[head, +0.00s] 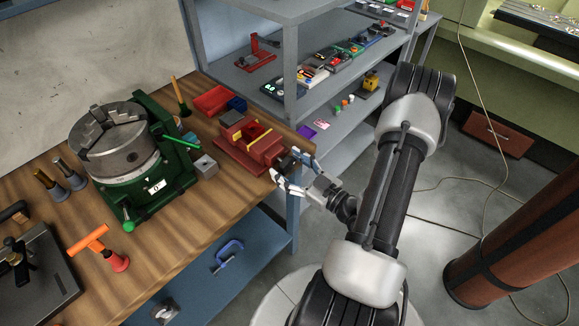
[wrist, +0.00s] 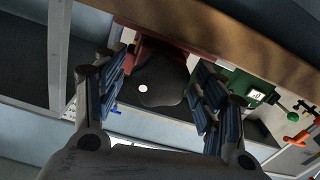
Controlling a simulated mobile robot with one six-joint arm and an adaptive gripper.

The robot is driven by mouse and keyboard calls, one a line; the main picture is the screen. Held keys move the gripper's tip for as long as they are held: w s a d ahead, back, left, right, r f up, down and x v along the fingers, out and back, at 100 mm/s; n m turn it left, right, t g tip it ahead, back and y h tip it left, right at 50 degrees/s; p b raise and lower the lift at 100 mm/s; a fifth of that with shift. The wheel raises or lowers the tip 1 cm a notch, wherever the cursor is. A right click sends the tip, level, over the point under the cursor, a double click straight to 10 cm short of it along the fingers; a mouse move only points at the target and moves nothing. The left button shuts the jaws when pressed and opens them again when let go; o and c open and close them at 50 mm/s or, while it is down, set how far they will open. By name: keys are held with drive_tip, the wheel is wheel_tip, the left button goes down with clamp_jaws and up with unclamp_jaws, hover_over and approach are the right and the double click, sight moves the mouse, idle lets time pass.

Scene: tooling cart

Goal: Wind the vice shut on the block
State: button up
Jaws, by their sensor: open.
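The red vice (head: 238,155) sits at the right end of the wooden bench, with yellow strips along its jaws. Something small and reddish shows between the jaws, but I cannot tell whether it is the block or whether the jaws touch it. The dark vice handle (wrist: 165,82), a rounded knob with a white spot, faces the wrist camera. My gripper (head: 285,177) is at the handle end of the vice, beyond the bench edge. In the wrist view my gripper (wrist: 164,78) is open, with its fingers on either side of the knob; contact is not visible.
A green rotary table with a grey chuck (head: 118,150) stands left of the vice. A small grey block (head: 205,166) lies between them. Red and blue bins (head: 212,100) sit behind the vice. A blue-grey shelf unit (head: 290,65) rises close behind.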

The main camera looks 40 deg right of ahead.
drive_tip(key=shift+c, duration=0.3)
drive_tip(key=c, duration=1)
drive_tip(key=shift+r+m+p, duration=0.1)
drive_tip(key=shift+m+p, duration=0.5)
drive_tip(key=shift+m, duration=0.5)
drive_tip(key=m, duration=0.2)
drive_tip(key=shift+m+p, duration=0.3)
drive_tip(key=shift+p, duration=0.1)
drive_tip(key=o, duration=1.1)
drive_tip(key=shift+c, duration=0.2)
drive_tip(key=shift+s, duration=0.1)
drive_tip(key=s, duration=1.1)
drive_tip(key=shift+s+d, duration=0.4)
drive_tip(key=shift+d, duration=0.05)
